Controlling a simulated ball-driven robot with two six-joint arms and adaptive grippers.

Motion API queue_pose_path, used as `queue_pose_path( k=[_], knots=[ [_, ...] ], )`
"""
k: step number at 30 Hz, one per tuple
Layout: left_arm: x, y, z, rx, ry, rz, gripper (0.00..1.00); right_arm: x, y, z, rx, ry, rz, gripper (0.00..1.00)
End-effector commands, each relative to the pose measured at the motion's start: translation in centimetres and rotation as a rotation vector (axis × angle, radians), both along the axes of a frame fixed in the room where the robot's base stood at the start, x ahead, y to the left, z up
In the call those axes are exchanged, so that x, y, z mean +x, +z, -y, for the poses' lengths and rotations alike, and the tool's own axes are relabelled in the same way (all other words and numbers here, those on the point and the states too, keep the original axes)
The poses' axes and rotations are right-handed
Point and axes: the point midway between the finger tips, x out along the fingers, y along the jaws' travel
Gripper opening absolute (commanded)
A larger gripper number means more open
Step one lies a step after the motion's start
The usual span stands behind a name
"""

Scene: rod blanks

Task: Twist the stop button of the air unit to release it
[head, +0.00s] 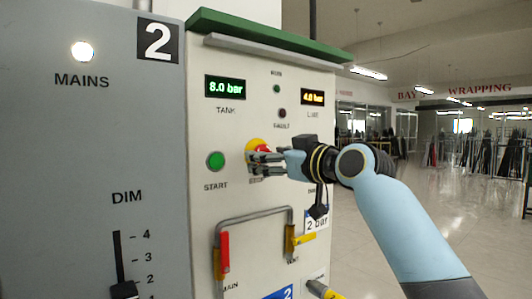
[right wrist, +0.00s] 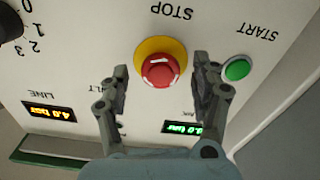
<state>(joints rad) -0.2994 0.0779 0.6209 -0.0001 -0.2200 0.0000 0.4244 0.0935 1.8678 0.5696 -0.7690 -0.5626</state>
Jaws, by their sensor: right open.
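The stop button is a red mushroom knob (right wrist: 161,71) on a yellow round collar (right wrist: 176,46) in the right wrist view, with the word STOP beside it. In the head view the button (head: 257,145) is partly hidden by my right gripper (head: 256,160). My right gripper, also in the right wrist view (right wrist: 160,80), is open, with one finger on each side of the red knob and visible gaps between fingers and knob. The air unit (head: 240,70) is a pale cabinet with a green top. My left gripper is not in view.
The green start button (head: 215,161) sits close left of the stop button. Below are a grey pipe loop (head: 250,216), a red-handled valve (head: 225,250) and a yellow-handled valve (head: 298,239). A grey cabinet (head: 90,130) stands at left. Open floor (head: 440,225) lies at right.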

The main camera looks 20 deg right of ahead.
Motion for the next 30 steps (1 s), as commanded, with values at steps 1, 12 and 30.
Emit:
queue_pose_path(
  k=[1,12,30],
  knots=[
    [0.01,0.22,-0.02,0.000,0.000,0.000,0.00,0.54,0.07,-0.22,0.001,0.001,-0.002,0.64],
    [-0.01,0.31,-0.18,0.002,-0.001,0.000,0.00,1.44,-0.09,-0.57,-0.001,0.001,-0.001,0.64],
    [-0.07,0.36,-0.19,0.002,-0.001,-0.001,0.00,1.41,-0.09,-0.55,0.003,0.001,-0.003,0.07]
  ],
)
